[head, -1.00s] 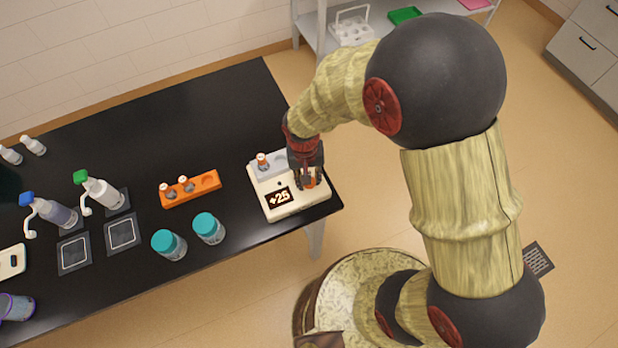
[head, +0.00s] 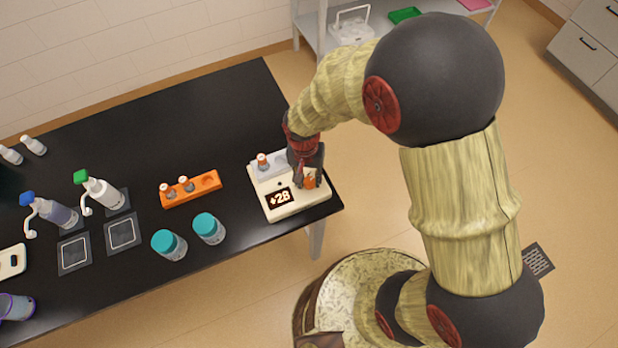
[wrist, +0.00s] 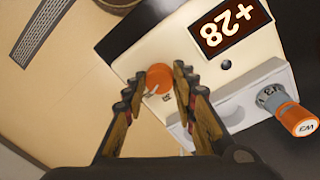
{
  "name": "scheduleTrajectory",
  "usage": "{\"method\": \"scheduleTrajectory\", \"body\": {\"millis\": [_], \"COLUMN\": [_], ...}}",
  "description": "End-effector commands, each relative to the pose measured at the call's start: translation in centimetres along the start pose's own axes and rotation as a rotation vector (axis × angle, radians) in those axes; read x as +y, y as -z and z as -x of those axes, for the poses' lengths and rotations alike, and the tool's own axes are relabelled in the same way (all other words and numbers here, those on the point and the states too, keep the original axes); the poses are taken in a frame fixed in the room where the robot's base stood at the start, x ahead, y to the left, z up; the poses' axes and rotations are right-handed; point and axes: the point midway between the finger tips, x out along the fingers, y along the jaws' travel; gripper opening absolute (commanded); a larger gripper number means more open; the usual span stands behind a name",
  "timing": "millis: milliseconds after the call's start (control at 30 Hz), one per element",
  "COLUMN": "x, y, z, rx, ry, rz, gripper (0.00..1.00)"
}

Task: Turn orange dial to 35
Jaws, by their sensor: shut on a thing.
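The orange dial (wrist: 159,78) sits on the white device (wrist: 160,43) at the table's right end. It also shows in the head view (head: 309,182), partly hidden by my gripper. My gripper (wrist: 156,84) is shut on the dial, one finger on each side of it. In the head view my gripper (head: 307,178) comes down on the device from above. The device's dark display (head: 280,198) reads +28; in the wrist view the display (wrist: 229,25) appears upside down.
An orange-capped vial (wrist: 298,119) stands in the grey holder (wrist: 236,108) beside the dial. An orange rack (head: 204,190) with two vials and two teal-lidded jars (head: 208,228) stand left of the device. The table's right edge is close to the device.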

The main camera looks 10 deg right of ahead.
Motion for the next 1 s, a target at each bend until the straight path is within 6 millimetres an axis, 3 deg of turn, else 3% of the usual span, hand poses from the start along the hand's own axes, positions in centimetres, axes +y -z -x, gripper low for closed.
{"method": "scheduleTrajectory", "body": {"millis": [333, 667, 767, 1000], "x": [0.0, 0.0, -0.1, -0.1], "y": [0.0, 0.0, 0.1, 0.1], "z": [0.0, 0.2, 1.1, 5.6], "rx": [0.0, 0.001, 0.003, 0.005], "ry": [0.0, 0.001, 0.002, 0.004], "rz": [0.0, 0.001, 0.0, 0.001], "gripper": [0.46, 0.46, 0.46, 0.46]}}
